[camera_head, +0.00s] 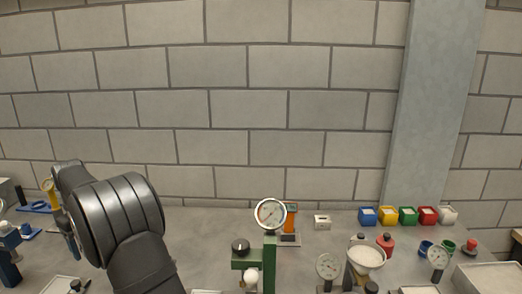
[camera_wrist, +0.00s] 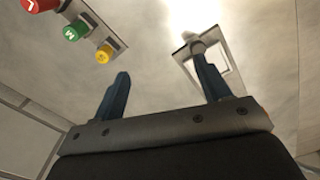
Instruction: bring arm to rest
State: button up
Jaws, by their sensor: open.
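In the wrist view my gripper (camera_wrist: 162,92) is open, its two dark blue fingers wide apart with nothing between them. Beyond the fingers lies a bare pale grey surface. A white-framed square item (camera_wrist: 222,64) with a rounded grey end shows partly behind the right finger; I cannot tell whether they touch. In the head view my dark arm rises at the left, and the gripper's fingertips cannot be made out clearly there.
A strip with red (camera_wrist: 40,4), green (camera_wrist: 75,30) and yellow (camera_wrist: 104,53) round parts is at the wrist view's upper left. In the head view a round gauge (camera_head: 270,214) on a green stand, a white bowl (camera_head: 366,257) and several coloured bins (camera_head: 407,215) occupy the bench (camera_head: 215,222).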

jog(key=s+a+f, duration=0.1)
jog(key=a, duration=0.1)
jog(key=s+a+f, duration=0.1)
jog(key=a+f, duration=0.1)
jog(key=a, duration=0.1)
jog(key=s+a+f, duration=0.1)
jog(key=a+f, duration=0.1)
jog(key=a, duration=0.1)
jog(key=shift+a, duration=0.25)
jog(key=shift+r, duration=0.1)
jog(key=w+d+r, duration=0.3)
jog(key=d+r, duration=0.2)
jog(key=d, duration=0.3)
jog(key=s+d, duration=0.3)
jog(key=d, duration=0.4)
jog(key=shift+s+f, duration=0.15)
